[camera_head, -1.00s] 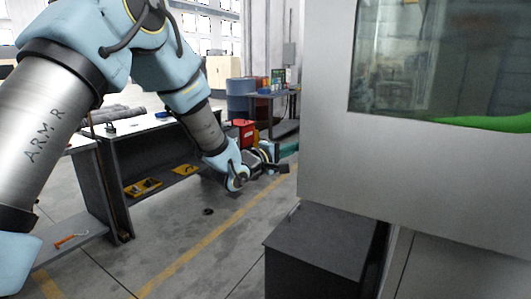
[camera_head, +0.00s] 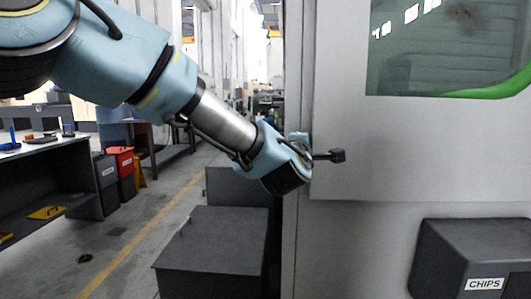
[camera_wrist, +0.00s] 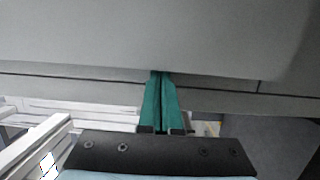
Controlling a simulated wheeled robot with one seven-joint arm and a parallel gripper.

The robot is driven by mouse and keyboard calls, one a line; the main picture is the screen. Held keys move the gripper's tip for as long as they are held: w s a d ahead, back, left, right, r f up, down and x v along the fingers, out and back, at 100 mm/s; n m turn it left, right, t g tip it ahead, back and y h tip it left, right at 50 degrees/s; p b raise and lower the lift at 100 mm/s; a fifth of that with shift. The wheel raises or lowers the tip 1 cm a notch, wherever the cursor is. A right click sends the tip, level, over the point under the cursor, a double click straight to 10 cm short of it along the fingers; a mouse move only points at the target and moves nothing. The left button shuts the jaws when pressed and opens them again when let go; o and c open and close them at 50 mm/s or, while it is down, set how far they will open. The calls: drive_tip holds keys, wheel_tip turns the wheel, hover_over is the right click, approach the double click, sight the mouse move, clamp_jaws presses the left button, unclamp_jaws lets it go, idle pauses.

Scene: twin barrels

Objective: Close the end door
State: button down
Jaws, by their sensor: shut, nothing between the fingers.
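A large light-grey panel (camera_head: 335,100) with a window edged in green fills the right of the head view; it appears to be the door. My gripper reaches its left edge in the head view (camera_head: 299,137). In the wrist view, the two teal fingers of my gripper (camera_wrist: 160,76) are pressed together and empty. Their tips meet the lower edge of a grey surface (camera_wrist: 150,38) in that view; I cannot tell whether they touch it. The fingertips are largely hidden by my wrist in the head view.
A dark box (camera_head: 213,248) stands on the floor left of the machine. A dark bin marked CHIPS (camera_head: 480,250) juts out at the lower right. A workbench (camera_head: 35,160) and a red bin (camera_head: 122,160) stand at the left. A floor aisle lies between.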

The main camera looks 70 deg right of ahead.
sight(345, 143)
drive_tip(key=s, duration=0.3)
drive_tip(key=s+d, duration=0.1)
drive_tip(key=s, duration=0.2)
drive_tip(key=s+d, duration=0.1)
drive_tip(key=s, duration=0.2)
drive_tip(key=shift+d, duration=0.2)
drive_tip(key=shift+s, duration=0.15)
